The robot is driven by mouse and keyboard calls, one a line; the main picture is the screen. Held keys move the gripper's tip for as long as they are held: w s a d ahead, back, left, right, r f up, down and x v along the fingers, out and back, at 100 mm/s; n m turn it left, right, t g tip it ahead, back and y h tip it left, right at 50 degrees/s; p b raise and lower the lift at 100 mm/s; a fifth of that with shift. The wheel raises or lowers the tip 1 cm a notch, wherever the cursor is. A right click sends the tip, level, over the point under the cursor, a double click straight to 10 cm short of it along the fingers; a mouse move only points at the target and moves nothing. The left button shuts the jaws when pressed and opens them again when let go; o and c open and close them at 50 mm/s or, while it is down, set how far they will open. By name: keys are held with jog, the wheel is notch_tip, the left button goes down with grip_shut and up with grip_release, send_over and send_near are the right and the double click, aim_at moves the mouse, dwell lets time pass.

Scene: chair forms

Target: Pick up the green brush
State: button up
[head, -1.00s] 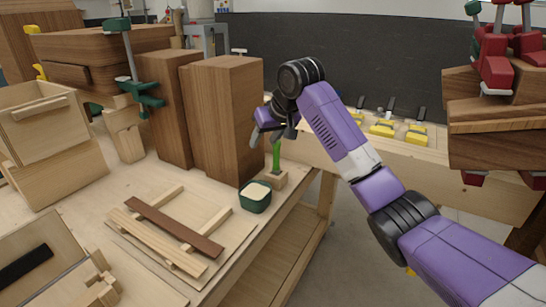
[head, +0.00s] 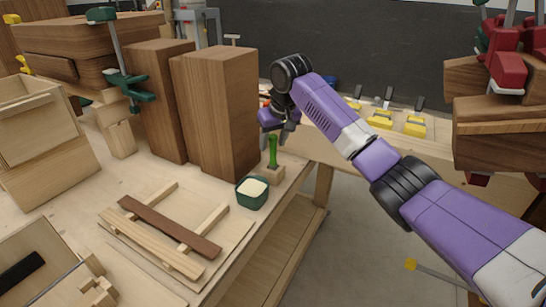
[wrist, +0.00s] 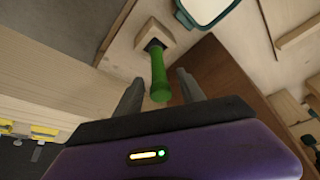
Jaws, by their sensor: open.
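The green brush (head: 272,150) stands upright in a small wooden block (head: 271,172) near the workbench's right edge. In the wrist view its green handle (wrist: 159,75) points toward me, with its far end in the block (wrist: 153,35). My gripper (wrist: 158,88) is open, one finger on each side of the handle's near end, with visible gaps. In the head view my gripper (head: 281,130) is just above the brush, and the arm partly hides its fingers. I cannot tell how deep the handle sits between the fingers.
A green cup (head: 252,193) with pale contents stands close in front of the block. Tall brown wooden blocks (head: 215,115) stand just left of the brush. Slats (head: 165,228) lie on a board in front. Yellow-handled tools (head: 380,119) lie on the bench behind.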

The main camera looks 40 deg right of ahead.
jog(key=shift+f, duration=0.1)
jog(key=shift+c, duration=0.3)
grip_shut()
jog(key=shift+r, duration=0.2)
